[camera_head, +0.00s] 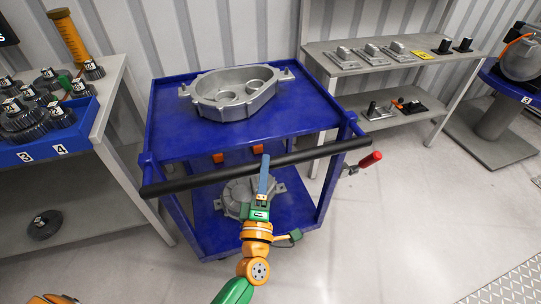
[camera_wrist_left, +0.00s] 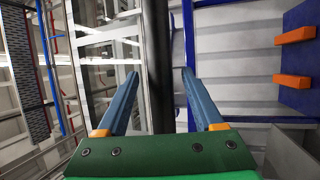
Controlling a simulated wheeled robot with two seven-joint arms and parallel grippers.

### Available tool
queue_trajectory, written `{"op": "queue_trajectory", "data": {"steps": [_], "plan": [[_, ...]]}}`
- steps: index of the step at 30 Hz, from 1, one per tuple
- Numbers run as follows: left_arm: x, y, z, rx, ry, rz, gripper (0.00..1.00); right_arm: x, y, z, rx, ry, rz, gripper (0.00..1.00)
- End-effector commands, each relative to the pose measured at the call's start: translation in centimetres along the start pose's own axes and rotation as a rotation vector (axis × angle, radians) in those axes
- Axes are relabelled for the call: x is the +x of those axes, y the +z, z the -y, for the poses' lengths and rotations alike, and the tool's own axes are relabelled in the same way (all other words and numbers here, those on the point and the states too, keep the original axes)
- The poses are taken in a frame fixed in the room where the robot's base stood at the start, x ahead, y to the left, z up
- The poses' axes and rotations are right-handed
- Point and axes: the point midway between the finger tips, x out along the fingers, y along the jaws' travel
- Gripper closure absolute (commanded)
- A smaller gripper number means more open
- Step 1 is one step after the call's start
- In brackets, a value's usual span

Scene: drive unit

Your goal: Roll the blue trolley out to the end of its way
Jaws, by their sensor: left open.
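The blue trolley (camera_head: 172,137) stands in the middle of the head view, with a black handle bar (camera_head: 317,152) across its near side. A grey metal housing (camera_head: 236,110) sits on its top shelf, and another grey part (camera_head: 240,190) lies on its lower shelf. My left gripper (camera_head: 264,165) is at the middle of the bar. In the left wrist view the two blue fingers of my left gripper (camera_wrist_left: 159,85) are open, one on each side of the black bar (camera_wrist_left: 158,60), with gaps beside it. My right gripper is not in view.
A table with a blue bin (camera_head: 50,146) of gears stands close at the left. A bench (camera_head: 330,62) with small parts is at the back right, and a grey pedestal (camera_head: 495,120) is farther right. A red-handled lever (camera_head: 370,160) sticks out at the trolley's right. The floor (camera_head: 390,240) at right front is clear.

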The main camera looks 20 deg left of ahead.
Motion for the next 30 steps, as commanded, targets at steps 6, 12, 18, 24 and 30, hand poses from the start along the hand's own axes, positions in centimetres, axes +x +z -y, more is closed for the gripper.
{"op": "queue_trajectory", "data": {"steps": [6, 12, 18, 24, 30], "plan": [[4.0, 0.0, -0.1, 0.003, 0.002, 0.001, 0.31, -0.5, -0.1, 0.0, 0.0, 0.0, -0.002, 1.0], [4.8, 0.1, 0.0, 0.004, -0.002, 0.003, 0.31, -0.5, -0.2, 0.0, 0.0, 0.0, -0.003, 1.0], [4.8, 0.1, 0.0, 0.005, -0.002, 0.003, 0.53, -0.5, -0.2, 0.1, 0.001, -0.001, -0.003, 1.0], [4.8, 0.1, 0.1, 0.005, -0.002, 0.003, 1.0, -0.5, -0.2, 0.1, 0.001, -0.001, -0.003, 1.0], [4.8, 0.1, 0.1, 0.005, -0.002, 0.003, 1.0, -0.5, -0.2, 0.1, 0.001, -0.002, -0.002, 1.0]]}}
